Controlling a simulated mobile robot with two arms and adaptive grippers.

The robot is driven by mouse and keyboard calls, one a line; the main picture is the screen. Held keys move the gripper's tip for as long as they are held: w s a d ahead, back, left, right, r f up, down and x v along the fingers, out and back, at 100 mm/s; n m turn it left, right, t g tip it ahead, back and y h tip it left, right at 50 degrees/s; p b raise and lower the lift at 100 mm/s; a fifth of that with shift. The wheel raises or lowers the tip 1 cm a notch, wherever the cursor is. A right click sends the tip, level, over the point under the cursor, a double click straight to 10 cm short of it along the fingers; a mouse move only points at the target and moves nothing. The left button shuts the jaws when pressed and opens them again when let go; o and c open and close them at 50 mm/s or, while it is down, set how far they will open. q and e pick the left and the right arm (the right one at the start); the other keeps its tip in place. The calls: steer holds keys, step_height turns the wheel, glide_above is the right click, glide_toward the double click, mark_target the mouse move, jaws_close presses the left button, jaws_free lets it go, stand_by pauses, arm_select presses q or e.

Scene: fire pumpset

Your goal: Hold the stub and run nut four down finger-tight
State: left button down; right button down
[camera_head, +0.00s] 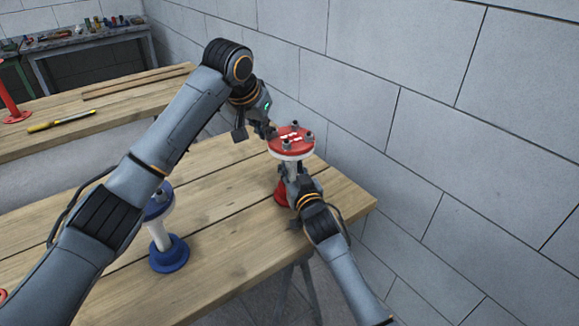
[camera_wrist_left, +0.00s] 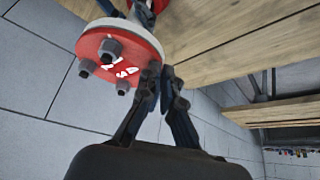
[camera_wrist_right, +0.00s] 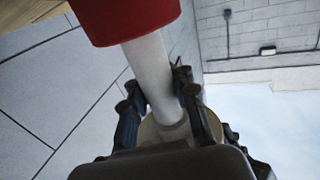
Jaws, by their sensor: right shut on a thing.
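The stub is a white pipe (camera_head: 292,172) with a red-topped flange (camera_head: 291,145), standing upright near the table's right corner. Its red base (camera_head: 282,193) shows below. Several nuts on studs ring the flange, with white markings between them; it also shows in the left wrist view (camera_wrist_left: 137,48). My right gripper (camera_wrist_right: 158,85) is shut on the white pipe between the base and the flange. My left gripper (camera_wrist_left: 161,72) is at the flange's edge, its fingertips close together beside the rim. Whether a nut sits between them is hidden.
A blue-based stand (camera_head: 170,254) with a white post is on the same wooden table (camera_head: 225,215), partly behind my left arm. A grey block wall (camera_head: 430,110) rises close behind the flange. Another bench holds a yellow-handled tool (camera_head: 62,121).

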arm_select(q)
steer(key=shift+s+a, duration=0.15)
steer(key=shift+a, duration=0.05)
stand_by(0.5)
step_height(320, 180, up, 6)
stand_by(0.5)
steer(key=shift+s, duration=0.1)
steer(key=shift+s+d, duration=0.25)
steer(key=shift+d, duration=0.7)
steer(key=shift+f, duration=3)
